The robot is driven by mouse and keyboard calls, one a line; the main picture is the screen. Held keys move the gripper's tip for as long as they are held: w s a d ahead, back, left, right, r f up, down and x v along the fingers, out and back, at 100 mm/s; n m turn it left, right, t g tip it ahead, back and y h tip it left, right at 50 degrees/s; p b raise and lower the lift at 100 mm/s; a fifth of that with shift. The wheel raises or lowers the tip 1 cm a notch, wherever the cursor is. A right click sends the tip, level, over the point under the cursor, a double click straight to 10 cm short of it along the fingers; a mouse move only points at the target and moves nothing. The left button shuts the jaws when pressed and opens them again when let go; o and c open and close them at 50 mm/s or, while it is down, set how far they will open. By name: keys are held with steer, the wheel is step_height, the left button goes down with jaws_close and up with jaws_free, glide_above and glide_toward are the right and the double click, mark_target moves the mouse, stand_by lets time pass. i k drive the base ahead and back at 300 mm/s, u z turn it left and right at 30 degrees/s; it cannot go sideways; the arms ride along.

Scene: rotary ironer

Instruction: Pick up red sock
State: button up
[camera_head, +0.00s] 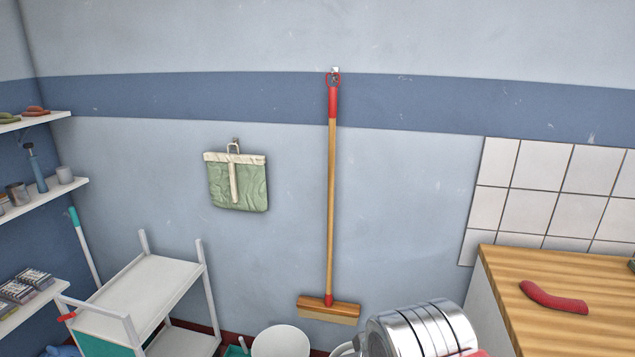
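A red, curved, sock-like piece (553,298) lies on the wooden countertop (520,262) at the right. It is long and slightly bent, and nothing touches it from above. No fingers of my gripper can be made out in this view. A shiny ribbed metal cylinder (420,330) shows at the bottom edge, left of the countertop, with a bit of red beside it; I cannot tell whether it is part of my arm.
A broom (331,190) and a green bag (238,183) hang on the wall. A white trolley (150,285) stands at the lower left, with a round white top (281,342) to its right. Shelves (45,190) with small items line the left wall. White tiles (540,165) back the countertop.

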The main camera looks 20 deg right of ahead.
mark_target(533, 291)
steer(key=z, duration=0.55)
steer(key=i, duration=0.85)
steer(key=z, duration=0.55)
